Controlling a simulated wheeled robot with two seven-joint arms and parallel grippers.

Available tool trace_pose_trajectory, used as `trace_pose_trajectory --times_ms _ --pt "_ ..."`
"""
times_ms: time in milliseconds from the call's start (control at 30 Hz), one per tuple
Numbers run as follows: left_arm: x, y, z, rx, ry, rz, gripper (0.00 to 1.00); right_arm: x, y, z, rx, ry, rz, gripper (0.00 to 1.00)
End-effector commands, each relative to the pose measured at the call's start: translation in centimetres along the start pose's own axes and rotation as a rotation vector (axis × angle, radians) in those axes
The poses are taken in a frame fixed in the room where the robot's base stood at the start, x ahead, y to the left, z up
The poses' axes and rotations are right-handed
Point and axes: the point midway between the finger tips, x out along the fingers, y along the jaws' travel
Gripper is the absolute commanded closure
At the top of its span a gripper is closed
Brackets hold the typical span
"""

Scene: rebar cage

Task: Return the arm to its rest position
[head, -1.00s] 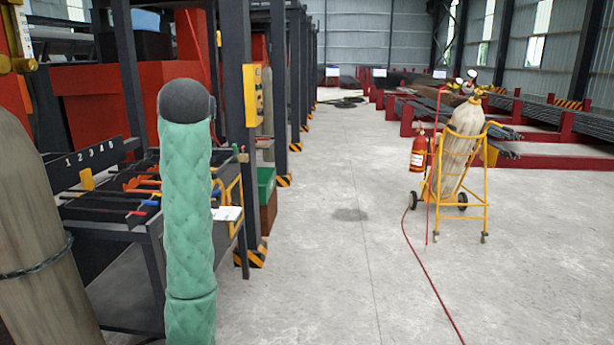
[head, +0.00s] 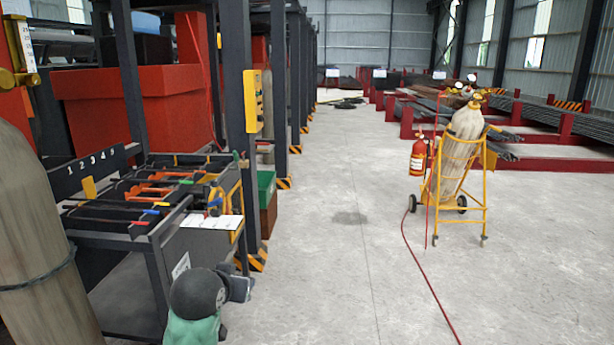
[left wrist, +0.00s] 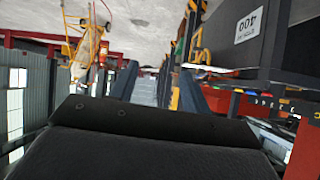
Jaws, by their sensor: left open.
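My left arm, in a green padded sleeve (head: 192,331) with a dark rounded joint, is low at the bottom of the head view, left of centre. The dark left gripper (head: 240,287) points forward and right from it, beside the cart's lower front. In the left wrist view the picture is turned about upside down. There the two fingers of my left gripper (left wrist: 157,88) stand apart with nothing between them, so it is open and empty. My right arm and gripper are not in view.
A dark tool cart (head: 205,238) with a tray of tools stands close on the left, beside a large gas cylinder (head: 35,235). A yellow trolley (head: 462,195) with a cylinder and a red hose stands at right. The concrete floor (head: 330,270) between is clear.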

Motion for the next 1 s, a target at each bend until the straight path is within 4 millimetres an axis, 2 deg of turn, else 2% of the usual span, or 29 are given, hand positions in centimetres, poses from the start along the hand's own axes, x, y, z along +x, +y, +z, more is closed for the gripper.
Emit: trace_pose_trajectory --times_ms 33,100,567,767,1000 --pt "-0.2 0.6 1.9 0.001 -0.027 0.015 0.52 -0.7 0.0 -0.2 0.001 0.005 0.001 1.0" --pt "-0.4 1.2 4.3 0.002 -0.06 0.032 0.52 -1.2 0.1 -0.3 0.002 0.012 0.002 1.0" --pt "-3.2 4.8 20.2 -0.004 -0.306 0.1 0.52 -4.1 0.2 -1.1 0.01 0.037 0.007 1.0" --pt "-5.1 6.2 27.4 -0.012 -0.433 0.123 0.52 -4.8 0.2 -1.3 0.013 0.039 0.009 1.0" --pt "-8.5 7.7 35.8 -0.026 -0.59 0.148 0.52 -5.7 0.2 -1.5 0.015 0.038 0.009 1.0"
